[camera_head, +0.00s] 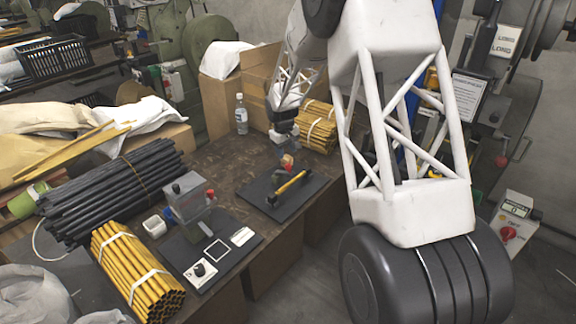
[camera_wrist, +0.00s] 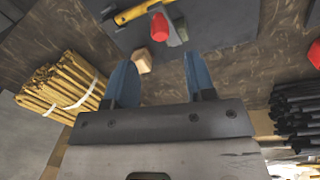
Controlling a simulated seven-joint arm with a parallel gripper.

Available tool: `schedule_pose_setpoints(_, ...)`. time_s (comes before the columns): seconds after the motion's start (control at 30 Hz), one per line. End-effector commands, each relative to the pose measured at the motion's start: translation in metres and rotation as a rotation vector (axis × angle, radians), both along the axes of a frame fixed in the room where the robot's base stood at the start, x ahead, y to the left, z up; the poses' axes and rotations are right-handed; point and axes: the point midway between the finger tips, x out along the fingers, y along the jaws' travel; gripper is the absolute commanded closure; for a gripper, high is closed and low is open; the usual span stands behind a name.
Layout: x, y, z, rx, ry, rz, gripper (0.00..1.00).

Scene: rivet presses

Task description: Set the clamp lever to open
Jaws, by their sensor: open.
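A yellow lever bar (camera_head: 291,183) lies slanted over a dark base plate (camera_head: 312,195) on the workbench; I take it for the clamp lever. It also shows at the top of the wrist view (camera_wrist: 135,13). Beside it is a red knob (camera_head: 287,160), seen in the wrist view (camera_wrist: 159,27) too. A small wooden block (camera_wrist: 142,61) sits near the plate's edge. My gripper (camera_head: 284,151) is above the plate's far end, near the red knob. In the wrist view its two blue fingers (camera_wrist: 161,76) are apart with nothing held between them. Whether it touches anything cannot be told.
A grey device (camera_head: 187,195) on another dark plate with a dial stands to the left. Yellow rod bundles lie front left (camera_head: 137,272) and behind my gripper (camera_head: 317,127). Black rods (camera_head: 110,185) lie at left. A bottle (camera_head: 241,115) stands at the back. Bare bench separates the plates.

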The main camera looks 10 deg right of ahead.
Motion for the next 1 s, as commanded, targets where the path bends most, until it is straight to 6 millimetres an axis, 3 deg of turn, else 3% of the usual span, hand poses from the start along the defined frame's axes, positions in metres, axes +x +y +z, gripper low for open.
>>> schedule_pose_setpoints(0.63,0.003,-0.006,-0.064,-0.001,0.001,0.000,0.50)
schedule_pose_setpoints(1.0,0.004,-0.007,-0.074,0.000,0.000,0.000,0.50)
